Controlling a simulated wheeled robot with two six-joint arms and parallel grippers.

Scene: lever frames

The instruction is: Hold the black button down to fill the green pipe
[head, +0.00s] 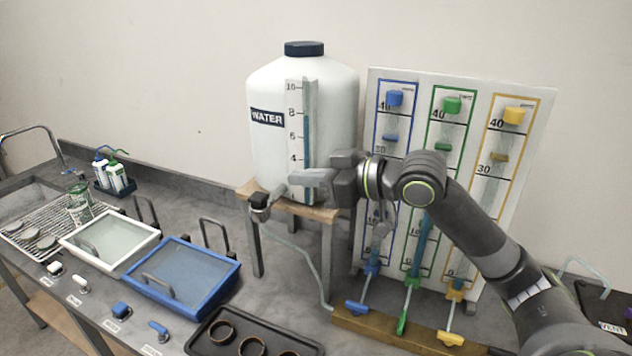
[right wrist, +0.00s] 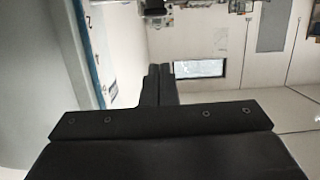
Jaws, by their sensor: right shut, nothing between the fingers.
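The white water tank (head: 262,150) stands on a wooden stand. A small black tap-like part (head: 260,203) at the stand's front left edge may carry the black button; I cannot tell. The green pipe is the middle green-framed column (head: 447,120) of the white panel, with a green block near its top and a green lever (head: 403,324) at its foot. Blue liquid shows in its lower part; my arm hides some of it. My right gripper (head: 292,181) is shut and empty before the tank, its fingers pointing left, just up and right of the black part. My left gripper is out of view.
Blue (head: 355,307) and yellow (head: 450,338) levers flank the green one. A dark tray with rings (head: 205,345), a blue-framed tray (head: 180,275) and a white-framed tray (head: 110,240) lie left. My right arm crosses before the panel.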

